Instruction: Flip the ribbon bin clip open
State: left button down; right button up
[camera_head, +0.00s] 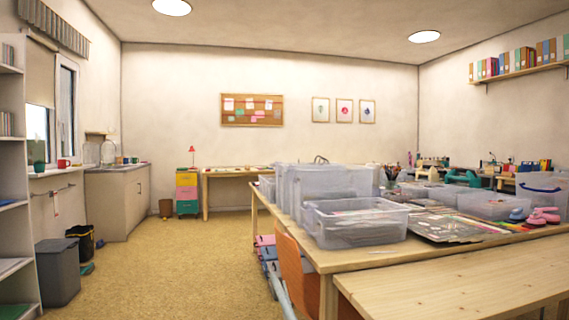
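Several clear plastic bins stand on the large wooden table (330,258). A low lidded bin (355,226) is at the front, with papers or similar flat items showing through it. A taller clear bin (330,184) stands behind it. More clear bins (485,205) stand further right, and one at the right edge (541,192) shows a dark blue curved handle or strip. I cannot tell which one is the ribbon bin, and no clip can be made out at this distance. Neither of my grippers is in view.
An orange chair (296,272) stands against the table's left side, near pink and blue boxes (268,258) underneath. A wooden bench top (460,280) fills the front right. A grey bin (58,272) stands at left. The floor (170,275) between is clear.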

aim_at(292, 166)
jog(key=z, duration=2.35)
jog(key=k+j, duration=0.1)
jog(key=j, duration=1.2)
jog(key=k+j, duration=0.1)
jog(key=j, duration=2.55)
jog(key=k+j, duration=0.15)
jog(key=j, duration=1.2)
